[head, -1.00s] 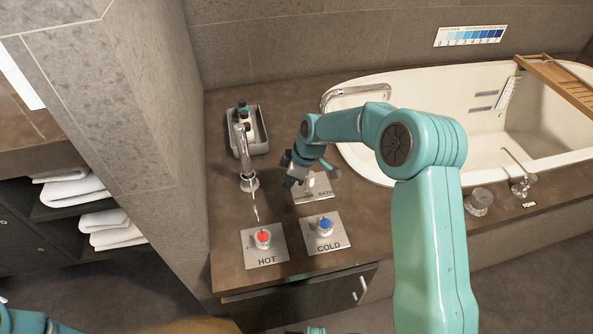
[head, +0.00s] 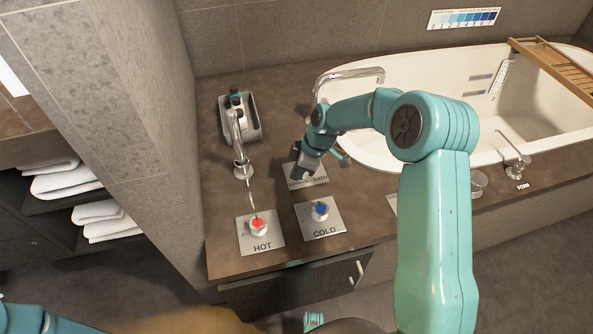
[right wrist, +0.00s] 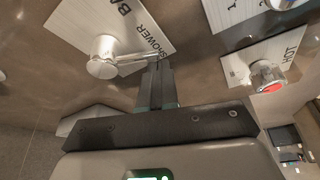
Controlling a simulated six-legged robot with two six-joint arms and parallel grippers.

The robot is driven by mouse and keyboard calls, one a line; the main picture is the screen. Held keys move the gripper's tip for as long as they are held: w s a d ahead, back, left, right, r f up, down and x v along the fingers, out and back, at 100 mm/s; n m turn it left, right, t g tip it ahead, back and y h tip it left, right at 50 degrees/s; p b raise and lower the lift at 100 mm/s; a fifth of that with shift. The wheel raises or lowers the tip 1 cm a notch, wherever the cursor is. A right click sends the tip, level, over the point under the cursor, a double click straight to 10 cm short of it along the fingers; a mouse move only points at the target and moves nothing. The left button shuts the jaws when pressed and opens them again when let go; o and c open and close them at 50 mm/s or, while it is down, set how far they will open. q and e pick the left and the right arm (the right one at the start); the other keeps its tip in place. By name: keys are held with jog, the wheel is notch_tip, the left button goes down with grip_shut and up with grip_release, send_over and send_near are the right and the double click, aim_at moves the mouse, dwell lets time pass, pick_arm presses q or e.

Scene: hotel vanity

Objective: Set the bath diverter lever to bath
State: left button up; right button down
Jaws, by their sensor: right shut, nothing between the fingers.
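In the right wrist view the plate (right wrist: 118,22) shows "SHOWER" and part of "BATH". The silver diverter lever (right wrist: 104,60) has a round hub, and its thin arm points toward the "SHOWER" end. My right gripper (head: 297,174) reaches down over the plate and hides the lever in the head view. In the right wrist view its shut, empty fingers (right wrist: 158,66) are close beside the lever's tip; I cannot tell if they touch. My left gripper is out of view.
The hot knob (head: 257,224) and cold knob (head: 320,209) stand on plates in front. A tall tap (head: 236,140) and a grey caddy (head: 252,118) are to the left. The white bathtub (head: 400,87) lies behind my right arm, with a curved spout (head: 350,73).

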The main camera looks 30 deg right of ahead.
jog(key=shift+s+d+f+n+g+b, duration=0.1)
jog(key=shift+s+d+n+g+b, duration=0.3)
jog(key=shift+n, duration=0.6)
jog(key=shift+s+d+n+y, duration=0.2)
jog(key=shift+d+n+y, duration=0.15)
jog(key=shift+n, duration=0.55)
jog(key=d+n+g, duration=0.1)
jog(key=n, duration=0.1)
jog(key=d+n+g, duration=0.1)
jog(key=n, duration=0.1)
jog(key=shift+s+d+n, duration=0.2)
jog(key=shift+s+n, duration=0.1)
jog(key=shift+s, duration=0.05)
jog(key=shift+d, duration=0.3)
jog(key=shift+d, duration=0.2)
